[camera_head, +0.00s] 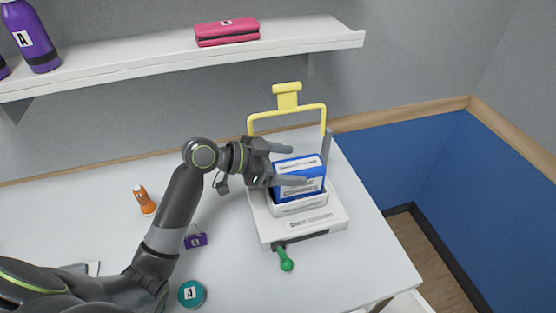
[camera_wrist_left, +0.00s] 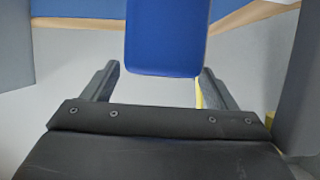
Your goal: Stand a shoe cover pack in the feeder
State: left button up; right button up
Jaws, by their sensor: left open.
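A blue and white shoe cover pack (camera_head: 309,188) stands upright in the white slot of the feeder (camera_head: 325,217). The feeder has a yellow frame (camera_head: 287,112) behind it and a green-knobbed lever (camera_head: 286,265) at the front. My left gripper (camera_head: 298,165) is open, reaching in from the left with one finger on the far side of the pack and one in front of it. In the left wrist view the blue pack (camera_wrist_left: 166,40) shows between the spread fingertips (camera_wrist_left: 158,70), with gaps at both sides. My right gripper is not in view.
An orange bottle (camera_head: 144,200), a purple clip-like item (camera_head: 196,240) and a teal round tin (camera_head: 191,294) are on the white table (camera_head: 230,270). A shelf (camera_head: 150,63) above holds a pink case (camera_head: 227,33) and a purple bottle (camera_head: 36,42).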

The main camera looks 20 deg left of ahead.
pick_arm(q)
jog(key=shift+a, duration=0.1)
jog(key=shift+s+a+r, duration=0.2)
jog(key=shift+s+a, duration=0.15)
jog(key=shift+a, duration=0.2)
jog(key=b+v, duration=0.3)
jog(key=v, duration=1.3)
dwell(0.3)
